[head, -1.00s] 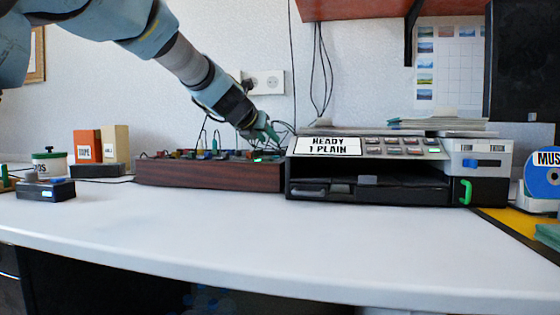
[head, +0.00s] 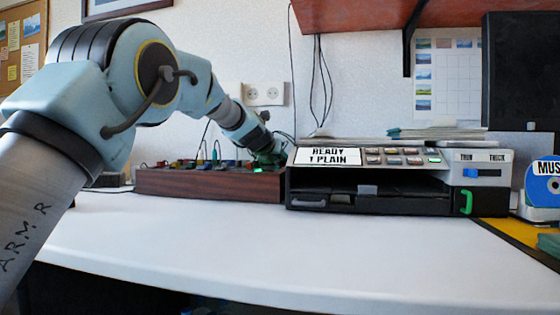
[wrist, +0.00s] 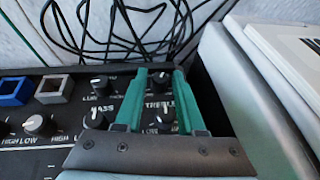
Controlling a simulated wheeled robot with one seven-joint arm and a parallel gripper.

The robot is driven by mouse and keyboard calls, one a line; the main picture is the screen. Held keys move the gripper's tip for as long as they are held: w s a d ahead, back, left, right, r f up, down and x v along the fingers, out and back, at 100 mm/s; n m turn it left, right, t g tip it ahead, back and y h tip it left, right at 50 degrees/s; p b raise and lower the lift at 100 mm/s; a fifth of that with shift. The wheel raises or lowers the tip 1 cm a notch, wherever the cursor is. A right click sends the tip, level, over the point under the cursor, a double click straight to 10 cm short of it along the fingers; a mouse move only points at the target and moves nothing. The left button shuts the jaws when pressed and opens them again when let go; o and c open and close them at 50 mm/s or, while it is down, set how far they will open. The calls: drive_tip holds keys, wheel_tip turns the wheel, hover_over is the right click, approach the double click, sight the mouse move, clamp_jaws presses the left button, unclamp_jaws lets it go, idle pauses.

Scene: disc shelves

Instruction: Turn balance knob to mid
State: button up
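The control box (head: 210,185) with wood-coloured sides stands against the wall on the white counter. In the wrist view its black panel (wrist: 70,130) carries several dark knobs with white pointers. One knob (wrist: 161,82) sits between my fingertips near the panel's far edge, and another knob (wrist: 165,122) lies nearer, also between the fingers. I can read BASS and TREBLE; no balance label is legible, and part of the lettering is covered. My gripper (wrist: 160,75) has two green fingers spread apart, with no clear contact on a knob. In the head view my gripper (head: 267,153) is low over the box's right end.
A grey printer-like machine (head: 385,175) stands close on the box's right. Black cables (wrist: 120,35) lie behind the panel. Square switches (wrist: 50,90) are at the panel's left. The counter's front (head: 240,240) is clear.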

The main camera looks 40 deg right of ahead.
drive_tip(key=shift+c, duration=0.3)
clamp_jaws()
drive_tip(key=shift+r+p, duration=0.1)
drive_tip(key=shift+p, duration=0.4)
drive_tip(key=p, duration=0.2)
drive_tip(key=shift+s+d+r+n+t+y+p, duration=0.2)
drive_tip(key=shift+n+t+y+p, duration=0.1)
drive_tip(key=shift+n+p, duration=0.1)
drive_tip(key=shift+n+t+p, duration=0.3)
drive_tip(key=shift+t+p, duration=0.1)
drive_tip(key=shift+p, duration=0.8)
drive_tip(key=n+t+y+p, duration=0.1)
drive_tip(key=p, duration=0.4)
drive_tip(key=shift+f+n+p, duration=0.15)
drive_tip(key=shift+n+p, duration=0.15)
drive_tip(key=shift+p, duration=0.5)
drive_tip(key=shift+f+t+y, duration=0.25)
drive_tip(key=shift+t+y, duration=0.05)
